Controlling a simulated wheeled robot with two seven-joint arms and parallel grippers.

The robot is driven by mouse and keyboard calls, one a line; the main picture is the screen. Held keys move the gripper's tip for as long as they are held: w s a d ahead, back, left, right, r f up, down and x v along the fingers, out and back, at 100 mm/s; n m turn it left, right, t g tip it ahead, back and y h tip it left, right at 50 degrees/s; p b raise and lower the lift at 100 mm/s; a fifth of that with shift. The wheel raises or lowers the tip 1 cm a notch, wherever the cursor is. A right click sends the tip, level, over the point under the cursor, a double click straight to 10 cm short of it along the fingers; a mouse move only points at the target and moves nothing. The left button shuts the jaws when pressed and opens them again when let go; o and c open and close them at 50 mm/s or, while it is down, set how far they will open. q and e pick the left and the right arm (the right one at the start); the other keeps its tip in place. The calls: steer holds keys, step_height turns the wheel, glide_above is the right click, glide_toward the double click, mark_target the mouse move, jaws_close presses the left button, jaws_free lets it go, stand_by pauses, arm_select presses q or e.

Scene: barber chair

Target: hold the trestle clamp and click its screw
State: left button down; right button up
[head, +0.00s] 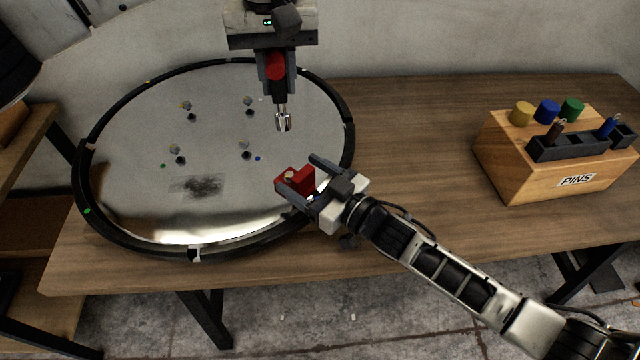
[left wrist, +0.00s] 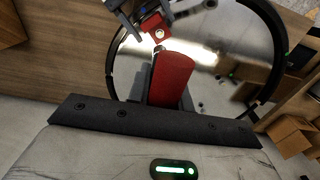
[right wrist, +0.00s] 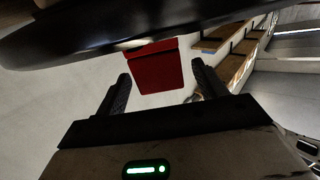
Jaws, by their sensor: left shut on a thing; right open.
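The red trestle clamp (head: 303,179) is at the near right part of the round mirror's black rim, with a pale round screw head (head: 289,175) on it. My right gripper (head: 298,173) is open with a finger on either side of the clamp. In the right wrist view the clamp (right wrist: 155,70) sits between the spread fingers, with gaps to both. My left gripper (head: 277,78) is shut on a red-handled driver (head: 276,65), its metal socket (head: 283,122) pointing down, above and apart from the clamp. The left wrist view shows the handle (left wrist: 171,78) and the screw head (left wrist: 159,34).
The round black-rimmed mirror (head: 215,120) lies on the wooden table (head: 400,130), with several small hardware pieces on it. A wooden PINS block (head: 530,180) with coloured caps stands at the right. The table between them is clear.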

steer(key=shift+a, duration=0.1)
jaws_close()
stand_by(0.4)
stand_by(0.8)
